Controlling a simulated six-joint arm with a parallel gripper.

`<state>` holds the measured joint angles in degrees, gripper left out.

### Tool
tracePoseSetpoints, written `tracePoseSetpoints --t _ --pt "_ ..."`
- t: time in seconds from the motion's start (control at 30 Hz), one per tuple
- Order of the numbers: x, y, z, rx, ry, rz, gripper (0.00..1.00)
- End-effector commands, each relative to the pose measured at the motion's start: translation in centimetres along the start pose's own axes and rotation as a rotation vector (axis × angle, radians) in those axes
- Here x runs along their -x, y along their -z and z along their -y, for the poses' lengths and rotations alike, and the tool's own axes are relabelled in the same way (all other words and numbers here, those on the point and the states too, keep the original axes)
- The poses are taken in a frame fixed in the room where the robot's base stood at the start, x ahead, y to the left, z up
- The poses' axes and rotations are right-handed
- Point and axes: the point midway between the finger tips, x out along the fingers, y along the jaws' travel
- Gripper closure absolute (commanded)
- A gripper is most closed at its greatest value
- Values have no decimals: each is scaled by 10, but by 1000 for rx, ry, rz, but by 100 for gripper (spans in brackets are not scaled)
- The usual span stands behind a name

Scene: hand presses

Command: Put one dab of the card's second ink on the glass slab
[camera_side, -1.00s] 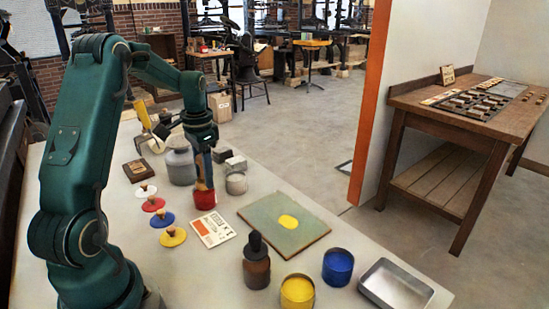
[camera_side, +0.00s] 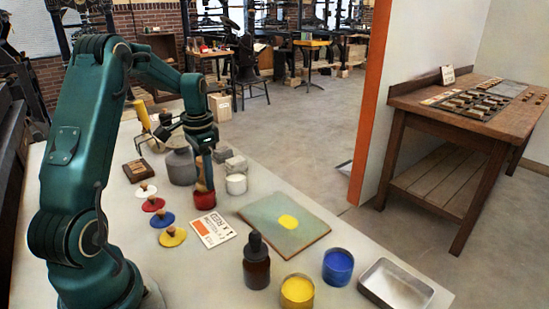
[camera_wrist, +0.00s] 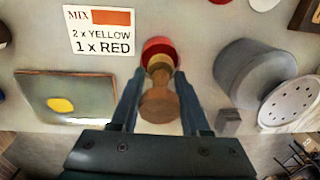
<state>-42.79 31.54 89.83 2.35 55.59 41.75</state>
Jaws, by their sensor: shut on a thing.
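My gripper (camera_side: 204,178) is shut on a wooden-handled dabber (camera_wrist: 160,103), standing nearly upright over the red ink tin (camera_side: 204,204). The dabber's lower end is at the tin's mouth; how deep it reaches is hidden. The red tin also shows in the wrist view (camera_wrist: 158,46). The card (camera_side: 212,229) lies flat beside the tin; in the wrist view (camera_wrist: 101,31) it reads "MIX", an orange patch, "2 x YELLOW", "1 x RED". The green-grey glass slab (camera_side: 262,212) lies to the right and bears one yellow patch of ink (camera_side: 288,222).
A yellow tin (camera_side: 297,292), blue tin (camera_side: 337,268), dark dropper bottle (camera_side: 256,263) and metal tray (camera_side: 396,284) stand at the near side. A white tin (camera_side: 236,185) and grey jar (camera_side: 181,167) stand close to my gripper. Several knobbed lids (camera_side: 167,219) line the left.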

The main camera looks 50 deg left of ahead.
Motion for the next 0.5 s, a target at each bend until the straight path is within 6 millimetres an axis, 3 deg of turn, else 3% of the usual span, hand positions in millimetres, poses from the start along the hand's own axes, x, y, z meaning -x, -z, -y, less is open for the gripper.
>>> tracePoseSetpoints --t 0.5 --pt "-6 0 0 0 -1 1 100"
